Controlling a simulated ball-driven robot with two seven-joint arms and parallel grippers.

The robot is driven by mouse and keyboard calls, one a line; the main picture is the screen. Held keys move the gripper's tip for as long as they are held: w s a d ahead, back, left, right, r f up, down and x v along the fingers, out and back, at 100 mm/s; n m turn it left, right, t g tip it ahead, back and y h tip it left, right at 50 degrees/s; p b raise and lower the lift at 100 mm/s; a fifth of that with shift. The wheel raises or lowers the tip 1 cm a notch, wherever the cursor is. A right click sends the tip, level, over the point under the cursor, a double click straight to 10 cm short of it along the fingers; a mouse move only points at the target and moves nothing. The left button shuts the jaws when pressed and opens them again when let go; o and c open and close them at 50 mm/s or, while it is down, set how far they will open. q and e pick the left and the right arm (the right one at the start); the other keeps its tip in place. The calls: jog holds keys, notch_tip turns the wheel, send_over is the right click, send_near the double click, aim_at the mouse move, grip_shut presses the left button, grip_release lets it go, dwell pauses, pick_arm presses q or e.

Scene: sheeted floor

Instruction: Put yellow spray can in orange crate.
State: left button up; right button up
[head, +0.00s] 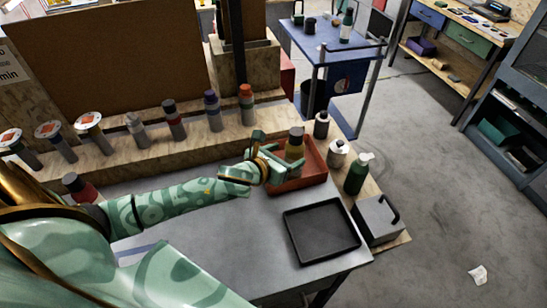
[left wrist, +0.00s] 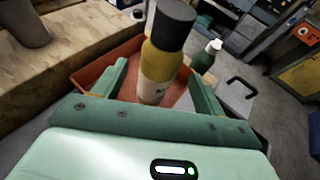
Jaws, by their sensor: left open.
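The yellow spray can (head: 294,148), with a dark cap, stands upright in the orange crate (head: 318,176) at the table's far right corner. My left gripper (head: 279,155) is open at the crate's left side, its fingers around the can. In the left wrist view the can (left wrist: 160,66) stands between the two open green fingers (left wrist: 162,85), with the crate (left wrist: 88,78) behind and around it. The can's base is partly hidden, so its contact with the crate floor is hard to see. My right gripper is not in view.
A black tray (head: 321,231) lies in front of the crate. A green pump bottle (head: 356,174), a white bottle (head: 337,154) and a grey box with a black handle (head: 377,217) stand to the right. Several spray cans line the wooden ledge (head: 185,147) behind.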

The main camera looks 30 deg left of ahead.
pick_arm(q)
jog(key=v, duration=0.6)
jog(key=shift+s+r+p, duration=0.15)
jog(key=shift+s+p, duration=0.2)
jog(key=shift+p, duration=0.1)
jog(key=shift+a, duration=0.1)
